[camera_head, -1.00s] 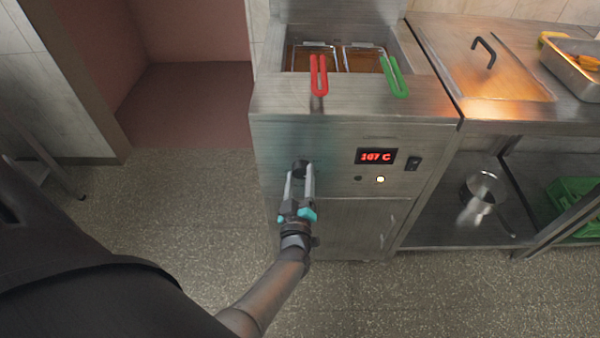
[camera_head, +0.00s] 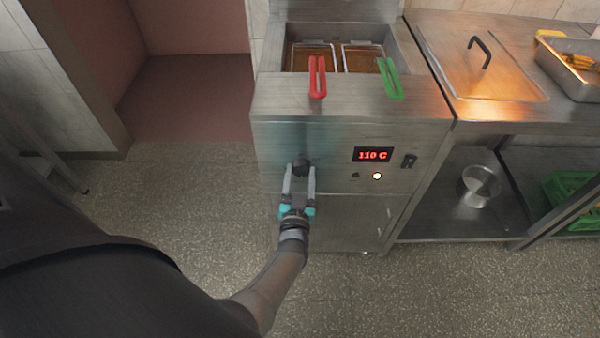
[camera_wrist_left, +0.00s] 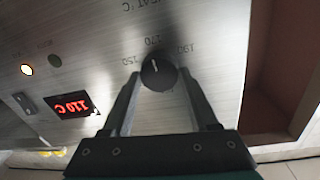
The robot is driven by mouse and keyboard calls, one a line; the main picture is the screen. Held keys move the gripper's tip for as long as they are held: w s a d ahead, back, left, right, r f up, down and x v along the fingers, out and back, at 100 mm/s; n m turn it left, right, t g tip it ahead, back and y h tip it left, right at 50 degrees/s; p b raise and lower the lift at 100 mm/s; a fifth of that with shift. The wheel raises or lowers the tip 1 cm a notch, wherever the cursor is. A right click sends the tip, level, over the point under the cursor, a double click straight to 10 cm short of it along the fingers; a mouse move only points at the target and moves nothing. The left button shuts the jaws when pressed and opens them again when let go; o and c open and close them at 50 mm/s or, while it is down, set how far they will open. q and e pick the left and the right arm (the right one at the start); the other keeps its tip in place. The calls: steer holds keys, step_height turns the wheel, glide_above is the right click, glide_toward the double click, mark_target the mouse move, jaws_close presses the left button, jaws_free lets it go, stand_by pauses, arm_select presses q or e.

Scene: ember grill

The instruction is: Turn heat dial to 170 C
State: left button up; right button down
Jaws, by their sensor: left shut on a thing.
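The black heat dial (camera_head: 301,163) is on the fryer's steel front (camera_head: 335,140), left of the red display (camera_head: 373,155), which reads 110 C. My left gripper (camera_head: 300,174) is shut on the dial, one finger on each side. In the left wrist view the dial (camera_wrist_left: 158,73) shows upside down between the fingers, with a white mark pointing close to the printed 170. Labels 150 and 190 flank it. The display (camera_wrist_left: 70,104) shows there too. My right gripper is not in view.
A lit lamp (camera_head: 377,176) and a switch (camera_head: 409,160) are near the display. Two fry baskets with red (camera_head: 317,78) and green (camera_head: 390,80) handles hang in the fryer above. A metal pot (camera_head: 479,186) stands on the right shelf. Floor to the left is clear.

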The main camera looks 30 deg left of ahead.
arm_select(q)
steer(key=shift+r+m, duration=0.1)
steer(key=shift+m, duration=0.2)
steer(key=o, duration=1.4)
steer(key=shift+s, duration=0.15)
